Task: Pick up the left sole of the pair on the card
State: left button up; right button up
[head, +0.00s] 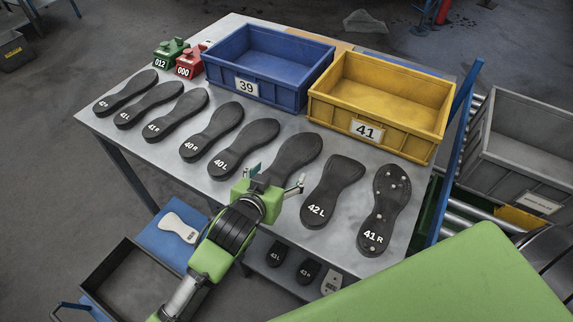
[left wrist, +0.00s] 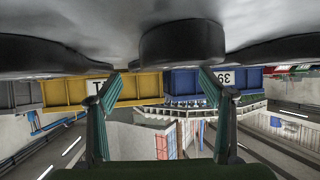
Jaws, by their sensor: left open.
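A row of dark soles lies on the grey table (head: 268,208). My left gripper (head: 275,181) is open and empty at the near end of one sole (head: 297,152), whose label it hides. In the left wrist view, the open fingers (left wrist: 162,88) stand apart, with a dark sole end (left wrist: 183,45) ahead between them. To its left lie the 40L sole (head: 244,148) and 40R sole (head: 211,131); to its right, the 42L sole (head: 333,190) and a spotted 41R sole (head: 384,209). I cannot make out a card under any pair. My right gripper is out of view.
A blue crate 39 (head: 246,85) and a yellow crate 41 (head: 365,129) stand behind the soles. Green (head: 171,54) and red (head: 189,62) counters stand at the back left. A pale sole (head: 180,227) lies on a blue surface below. More soles lie on the lower shelf.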

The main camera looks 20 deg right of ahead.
aim_at(286, 164)
pick_arm(q)
jog(key=x, duration=0.5)
jog(key=shift+w+r, duration=0.1)
jog(key=shift+r, duration=0.1)
jog(key=c, duration=1.4)
